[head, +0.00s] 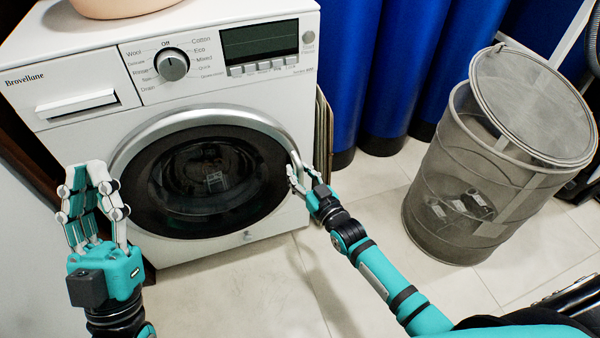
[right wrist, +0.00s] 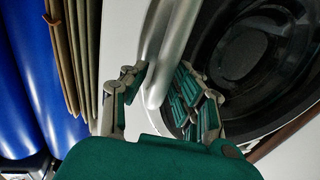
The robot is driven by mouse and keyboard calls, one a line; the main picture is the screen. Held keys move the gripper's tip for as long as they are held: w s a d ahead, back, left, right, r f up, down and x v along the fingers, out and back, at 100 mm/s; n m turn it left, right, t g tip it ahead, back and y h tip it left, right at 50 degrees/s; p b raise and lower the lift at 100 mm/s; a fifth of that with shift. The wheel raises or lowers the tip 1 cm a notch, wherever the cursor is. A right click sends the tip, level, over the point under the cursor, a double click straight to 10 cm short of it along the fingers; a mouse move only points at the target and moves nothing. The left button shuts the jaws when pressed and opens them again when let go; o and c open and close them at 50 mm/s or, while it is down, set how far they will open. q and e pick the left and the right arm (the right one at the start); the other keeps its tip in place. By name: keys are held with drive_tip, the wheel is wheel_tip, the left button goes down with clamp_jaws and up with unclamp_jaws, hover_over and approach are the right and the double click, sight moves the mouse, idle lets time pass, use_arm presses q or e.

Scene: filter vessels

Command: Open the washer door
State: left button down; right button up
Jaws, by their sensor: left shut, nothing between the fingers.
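The white washer (head: 80,75) stands at the left in the head view. Its round door (head: 213,180), dark glass with a silver rim, looks closed. My right gripper (head: 297,178) is at the right edge of the door. In the right wrist view, its fingers (right wrist: 163,88) are apart, one on each side of the silver handle bar (right wrist: 167,45). Firm contact with the bar cannot be made out. My left gripper (head: 88,182) is shut and empty, pointing up in front of the washer's lower left side, apart from the door.
A grey mesh basket (head: 480,190) with a round lid (head: 533,105) stands on the tiles at the right. Blue cylindrical vessels (head: 345,70) stand behind. Thin brown panels (right wrist: 72,50) lean beside the washer. The tiled floor (head: 250,295) in front is clear.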

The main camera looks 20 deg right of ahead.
clamp_jaws()
idle(0.5)
